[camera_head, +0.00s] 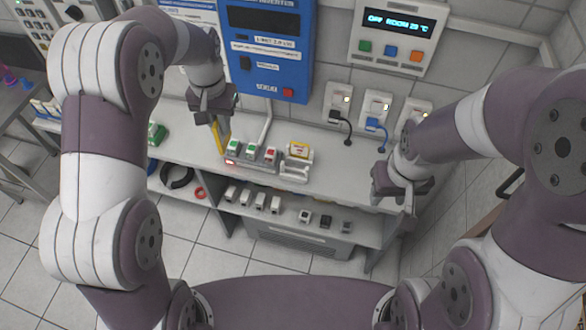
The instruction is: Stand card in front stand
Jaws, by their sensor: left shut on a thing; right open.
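My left gripper (215,116) is shut on a thin yellow card (223,138), seen nearly edge-on. It holds the card upright at the left part of the white counter, by the left end of the row of small modules. Whether the card's lower edge touches anything is hard to tell. A white front stand (294,174) sits empty on the counter, right of the modules. Just behind it another yellow and white card (299,150) stands in a holder. My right gripper (402,199) is open and empty at the counter's right end.
Small modules with green and red tops (251,150) stand in a row between card and stand. A blue wall unit (268,50) and a display panel (396,38) hang behind. Sockets with plugged cables (375,110) are at right. The counter (345,180) right of the stand is clear.

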